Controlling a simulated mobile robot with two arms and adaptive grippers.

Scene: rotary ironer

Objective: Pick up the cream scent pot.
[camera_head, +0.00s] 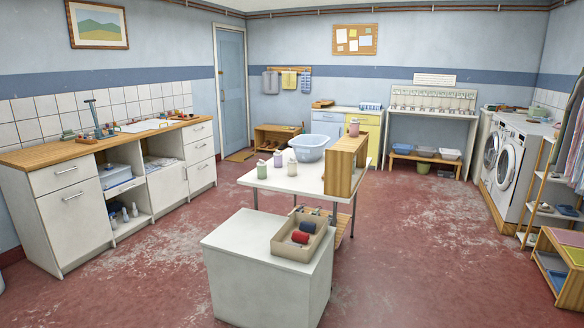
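Several small pots stand upright on the white table in the middle of the room. A pale, cream-looking pot (292,167) is the rightmost of a close group, just in front of the blue basin. A greenish pot (262,169) stands to its left, and a pinkish pot (278,159) stands a little behind, between them. Another pinkish pot (354,128) stands on top of the wooden box shelf. The pots are small here, so their exact colours are hard to tell. Neither of my grippers is in view.
The white table (256,184) also bears a light blue basin (309,147) and the wooden box shelf (341,172). A white cabinet (262,265) with a tray of spools (300,236) stands in front. Red floor is open on both sides.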

